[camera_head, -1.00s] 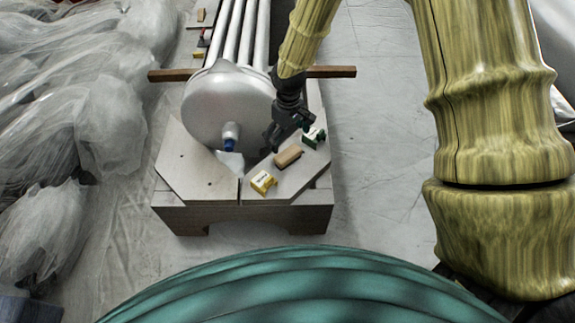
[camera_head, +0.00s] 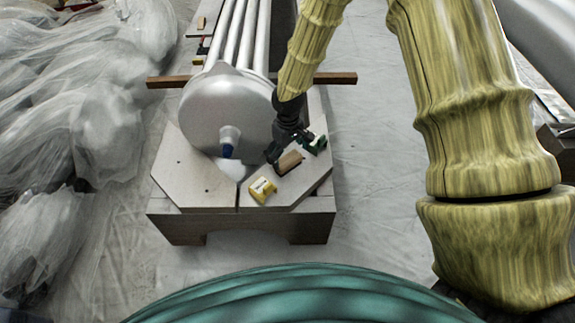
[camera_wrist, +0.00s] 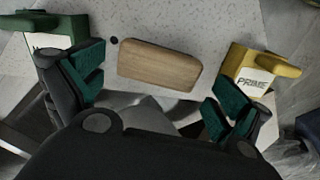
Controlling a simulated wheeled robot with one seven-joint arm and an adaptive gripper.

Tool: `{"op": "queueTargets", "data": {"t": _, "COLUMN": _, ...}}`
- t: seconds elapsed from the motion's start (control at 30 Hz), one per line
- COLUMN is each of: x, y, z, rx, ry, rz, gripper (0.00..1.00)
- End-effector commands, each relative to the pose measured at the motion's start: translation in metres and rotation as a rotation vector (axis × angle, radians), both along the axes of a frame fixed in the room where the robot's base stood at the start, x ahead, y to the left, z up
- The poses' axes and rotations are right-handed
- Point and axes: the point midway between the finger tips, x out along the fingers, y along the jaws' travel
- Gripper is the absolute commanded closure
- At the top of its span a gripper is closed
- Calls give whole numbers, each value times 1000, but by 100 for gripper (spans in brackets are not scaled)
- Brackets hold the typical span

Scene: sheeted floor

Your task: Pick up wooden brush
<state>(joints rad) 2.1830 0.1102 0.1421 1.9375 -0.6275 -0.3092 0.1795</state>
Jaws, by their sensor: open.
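The wooden brush (camera_head: 289,163) is a small tan block lying on the pale octagonal board. In the wrist view the brush (camera_wrist: 160,66) lies flat with its long side across the picture. My gripper (camera_head: 295,150) is open, with its green-padded fingers on either side of the brush. In the wrist view my gripper (camera_wrist: 156,90) shows one finger left and one right of the block, with gaps at both ends. The fingers do not appear to touch it. The brush's height relative to the fingertips is hard to tell.
A yellow PRIME-labelled item (camera_wrist: 252,70) stands close to the right finger; it also shows in the head view (camera_head: 262,189). A green item (camera_wrist: 50,28) is close to the left finger. A large grey metal cylinder (camera_head: 215,110) stands behind. The board's (camera_head: 195,175) left part is clear.

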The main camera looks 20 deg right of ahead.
Motion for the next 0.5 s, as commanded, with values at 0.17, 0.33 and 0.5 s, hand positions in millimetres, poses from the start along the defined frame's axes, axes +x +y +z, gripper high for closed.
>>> {"op": "queueTargets", "data": {"t": 0.17, "x": 1, "y": -1, "z": -26, "rx": 0, "ry": 0, "rz": 0, "gripper": 0}}
{"op": "queueTargets", "data": {"t": 0.33, "x": 1, "y": -1, "z": -30, "rx": -1, "ry": -1, "rz": 0, "gripper": 0}}
{"op": "queueTargets", "data": {"t": 0.5, "x": 1, "y": -1, "z": -30, "rx": -1, "ry": -1, "rz": 0, "gripper": 7}}
